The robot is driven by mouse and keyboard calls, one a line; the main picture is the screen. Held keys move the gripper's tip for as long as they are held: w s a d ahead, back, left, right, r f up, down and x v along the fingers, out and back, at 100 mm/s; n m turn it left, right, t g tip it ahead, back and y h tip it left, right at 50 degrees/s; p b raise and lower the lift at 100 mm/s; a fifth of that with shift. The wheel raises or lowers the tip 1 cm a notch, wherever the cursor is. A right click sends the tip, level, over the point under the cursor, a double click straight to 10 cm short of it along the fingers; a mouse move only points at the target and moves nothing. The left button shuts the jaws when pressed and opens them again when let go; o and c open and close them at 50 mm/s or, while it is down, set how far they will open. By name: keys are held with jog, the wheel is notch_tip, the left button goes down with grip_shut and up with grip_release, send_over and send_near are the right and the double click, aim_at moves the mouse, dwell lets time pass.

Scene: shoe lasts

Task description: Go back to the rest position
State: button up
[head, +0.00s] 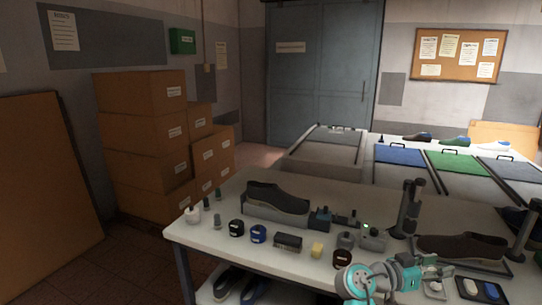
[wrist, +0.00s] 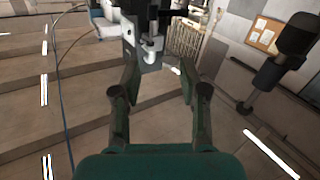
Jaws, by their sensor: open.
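My gripper (wrist: 158,78) is open in the wrist view, with its two dark fingers apart and nothing held between them. In the head view my teal and grey arm stands at the near right edge of the workbench (head: 205,240); I cannot make out the fingertips there. A dark shoe (head: 278,197) lies on a grey block at the back left of the bench. Another dark shoe (head: 462,248) lies at the right, beyond my arm.
Black jars (head: 236,228), a brush (head: 288,242) and a yellow sponge (head: 317,249) stand along the bench front. Dark upright posts (head: 408,210) rise near my arm. Cardboard boxes (head: 150,140) are stacked at left. Another table with coloured trays (head: 455,165) stands behind.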

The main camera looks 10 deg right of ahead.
jog(key=s+a+f+n+t+y, duration=0.2)
jog(key=s+a+f+n+t, duration=0.15)
jog(key=f, duration=0.45)
jog(key=s+a+f+n+t+y, duration=0.2)
jog(key=a+f+n+t+y, duration=0.15)
jog(key=f, duration=0.45)
jog(key=s+a+f+n+t+y, duration=0.25)
jog(key=a+f+n, duration=0.2)
jog(key=f, duration=0.35)
jog(key=s+a+f+n+t+y, duration=0.2)
jog(key=s+a+f+n, duration=0.15)
jog(key=s+a, duration=0.2)
jog(key=s+a+r+n+t+y, duration=0.15)
jog(key=s+a+y, duration=0.35)
jog(key=s, duration=0.6)
jog(key=s+a+r+y, duration=0.2)
jog(key=s+a, duration=0.5)
jog(key=s, duration=0.4)
jog(key=s+r+t, duration=0.1)
jog(key=s+r, duration=0.5)
jog(key=r, duration=0.1)
jog(key=shift+s+a+r+y, duration=0.35)
jog(key=shift+y, duration=0.05)
jog(key=shift+m, duration=0.25)
